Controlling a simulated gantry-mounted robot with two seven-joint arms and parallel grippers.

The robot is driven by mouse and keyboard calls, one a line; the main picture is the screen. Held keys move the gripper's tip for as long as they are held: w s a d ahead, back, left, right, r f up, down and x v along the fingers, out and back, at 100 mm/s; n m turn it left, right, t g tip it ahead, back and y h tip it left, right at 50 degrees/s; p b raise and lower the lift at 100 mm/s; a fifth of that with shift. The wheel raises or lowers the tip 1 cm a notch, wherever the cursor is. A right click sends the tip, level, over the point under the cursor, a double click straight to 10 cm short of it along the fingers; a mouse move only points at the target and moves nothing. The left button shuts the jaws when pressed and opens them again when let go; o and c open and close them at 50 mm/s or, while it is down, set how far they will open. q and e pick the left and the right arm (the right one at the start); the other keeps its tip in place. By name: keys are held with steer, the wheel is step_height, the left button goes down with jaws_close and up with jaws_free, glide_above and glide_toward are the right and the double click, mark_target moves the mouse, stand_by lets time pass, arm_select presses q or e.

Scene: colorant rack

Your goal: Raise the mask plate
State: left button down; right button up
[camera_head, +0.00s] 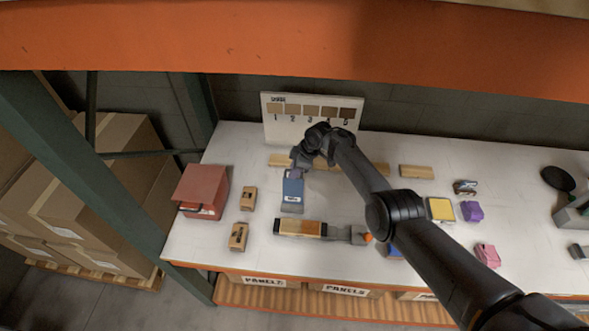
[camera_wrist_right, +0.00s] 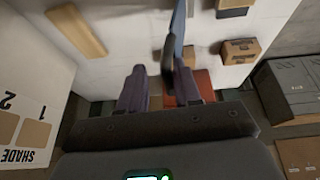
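A blue upright plate with a white label (camera_head: 292,188), likely the mask plate, stands on a grey base on the white table. The right wrist view shows it nearly edge-on (camera_wrist_right: 179,30), with a dark part at its near end. My right gripper (camera_head: 297,170) is at the plate's top, its purple fingertips close to it. In the right wrist view the fingers (camera_wrist_right: 160,88) are spread, with the dark part between them, nearer the right finger. A gap shows beside the left finger; contact is unclear. My left gripper is out of view.
A white shade board (camera_head: 312,112) stands behind. A wooden-topped tool (camera_head: 301,228) lies in front. Yellow, purple and pink items (camera_head: 487,255) are at right. An orange shelf beam (camera_head: 250,40) crosses above.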

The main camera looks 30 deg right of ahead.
steer(key=shift+s+a+f, duration=0.15)
steer(key=shift+s+f, duration=0.1)
steer(key=shift+f, duration=0.05)
steer(key=shift+s+r, duration=0.1)
steer(key=shift+r, duration=0.2)
steer(key=p+v, duration=0.3)
steer(key=v, duration=0.7)
steer(key=shift+r, duration=0.4)
steer(key=shift+d, duration=0.25)
steer(key=shift+f, duration=0.1)
